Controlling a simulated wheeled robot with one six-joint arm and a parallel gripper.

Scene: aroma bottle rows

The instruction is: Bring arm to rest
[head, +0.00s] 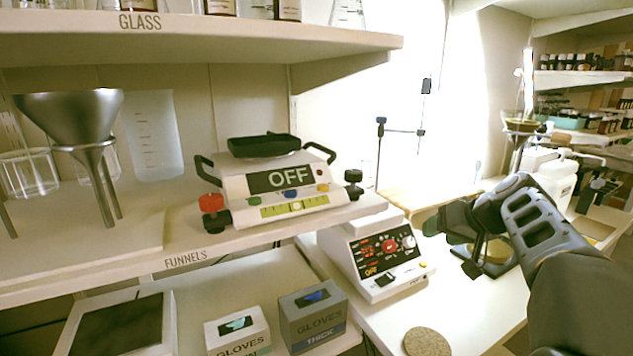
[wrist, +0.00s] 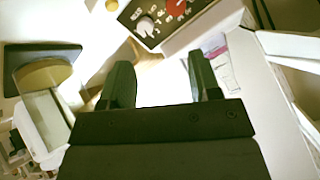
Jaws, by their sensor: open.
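My dark arm reaches in from the right edge of the head view, with my gripper (head: 451,246) above the right-hand bench, beside the white device with a control panel (head: 385,252). In the wrist view the two fingers of my gripper (wrist: 160,72) stand wide apart with nothing between them. The device's dark panel and knobs (wrist: 160,14) show just past the fingertips at the top of that view. Whether the gripper touches anything is not clear.
A shelf (head: 160,262) on the left holds a scale reading OFF (head: 288,184) and a metal funnel (head: 70,118). Glove boxes (head: 312,316) stand below. A dark stand (head: 495,262) is close to my gripper. A round cork mat (head: 427,342) lies on the bench.

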